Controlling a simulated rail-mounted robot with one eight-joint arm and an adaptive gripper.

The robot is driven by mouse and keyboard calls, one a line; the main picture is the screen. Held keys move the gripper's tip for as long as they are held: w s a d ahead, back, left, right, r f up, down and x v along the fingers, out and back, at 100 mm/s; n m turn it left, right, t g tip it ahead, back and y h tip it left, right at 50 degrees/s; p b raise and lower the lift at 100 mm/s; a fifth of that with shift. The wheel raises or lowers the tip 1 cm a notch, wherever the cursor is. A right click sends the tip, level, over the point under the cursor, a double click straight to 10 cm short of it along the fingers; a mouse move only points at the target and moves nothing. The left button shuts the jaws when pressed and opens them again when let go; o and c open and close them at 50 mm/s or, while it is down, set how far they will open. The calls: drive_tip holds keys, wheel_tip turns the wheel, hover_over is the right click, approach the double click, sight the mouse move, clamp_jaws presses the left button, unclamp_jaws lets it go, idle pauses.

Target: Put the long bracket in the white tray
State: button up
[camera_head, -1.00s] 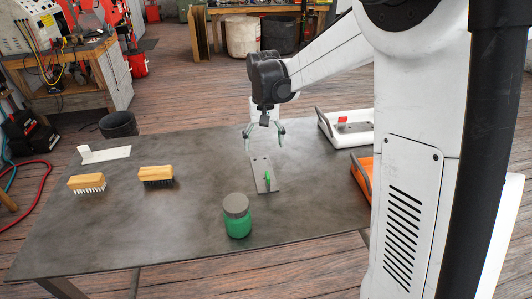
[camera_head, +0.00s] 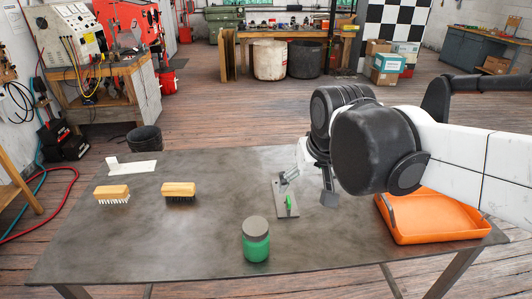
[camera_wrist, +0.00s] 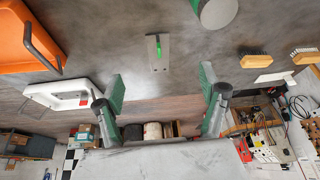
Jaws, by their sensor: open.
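A flat grey metal bracket with an upright green tab (camera_head: 287,208) lies near the middle of the table. It also shows in the wrist view (camera_wrist: 157,53). My gripper (camera_head: 309,186) is open and empty, above the table and partly across the bracket's far end in the head view. In the wrist view, its spread fingers (camera_wrist: 162,84) stand on either side of the bracket's line, apart from it. The white tray (camera_wrist: 50,98) shows in the wrist view, with a piece with a red tab in it. My arm hides this tray in the head view.
An orange tray (camera_head: 435,232) stands at the table's right. A green jar (camera_head: 256,241) stands in front of the bracket. Two wooden brushes (camera_head: 112,193) (camera_head: 179,189) and a white L-shaped piece (camera_head: 133,165) lie at left. The table between brushes and bracket is clear.

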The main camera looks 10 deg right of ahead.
drive_tip(key=s+f+t, duration=0.2)
drive_tip(key=s, duration=0.6)
drive_tip(key=shift+a+n, duration=0.3)
drive_tip(key=shift+s, duration=0.2)
drive_tip(key=c, duration=0.5)
